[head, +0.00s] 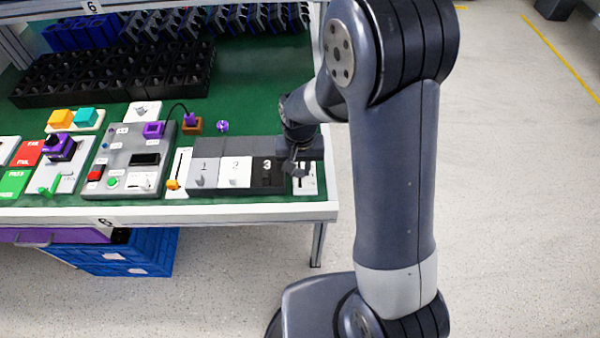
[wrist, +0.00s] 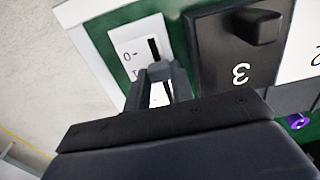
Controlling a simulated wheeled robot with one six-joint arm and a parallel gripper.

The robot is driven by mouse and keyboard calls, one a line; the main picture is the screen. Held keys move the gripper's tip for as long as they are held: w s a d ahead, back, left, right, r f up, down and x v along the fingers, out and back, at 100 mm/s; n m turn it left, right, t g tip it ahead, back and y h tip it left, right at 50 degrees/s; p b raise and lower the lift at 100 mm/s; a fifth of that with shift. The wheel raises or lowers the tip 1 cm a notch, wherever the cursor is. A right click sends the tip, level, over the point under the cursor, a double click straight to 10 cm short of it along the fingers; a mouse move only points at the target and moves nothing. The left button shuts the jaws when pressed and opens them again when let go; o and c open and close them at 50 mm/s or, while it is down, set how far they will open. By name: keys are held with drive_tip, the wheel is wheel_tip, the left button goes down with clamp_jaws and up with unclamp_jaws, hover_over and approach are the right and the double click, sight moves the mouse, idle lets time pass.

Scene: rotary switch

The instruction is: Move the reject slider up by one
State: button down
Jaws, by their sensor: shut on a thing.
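A white slider panel (head: 309,185) sits at the right end of the green bench, partly hidden by my gripper (head: 297,170). In the wrist view the panel (wrist: 128,48) has a dark slot and printed marks, one of which reads 0. My gripper (wrist: 160,80) is over the slot, with its fingers shut on the slider's knob. The knob is mostly hidden between the fingers, so its exact position along the slot cannot be told. No "reject" label is readable.
A black block marked 3 (wrist: 240,50) with a protruding knob stands close beside the panel. White and grey blocks marked 2 (head: 236,172) and 1 (head: 204,173) lie to its left. Another slider with an orange knob (head: 172,184) is farther left. The bench's front edge (head: 240,213) is close.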

sight(300, 170)
drive_tip(key=c, duration=1.2)
unclamp_jaws()
wheel_tip(300, 170, up, 11)
drive_tip(key=shift+f, duration=0.1)
wheel_tip(300, 170, down, 10)
drive_tip(key=shift+f, duration=0.25)
drive_tip(key=shift+s+f, duration=0.15)
drive_tip(key=shift+s, duration=0.85)
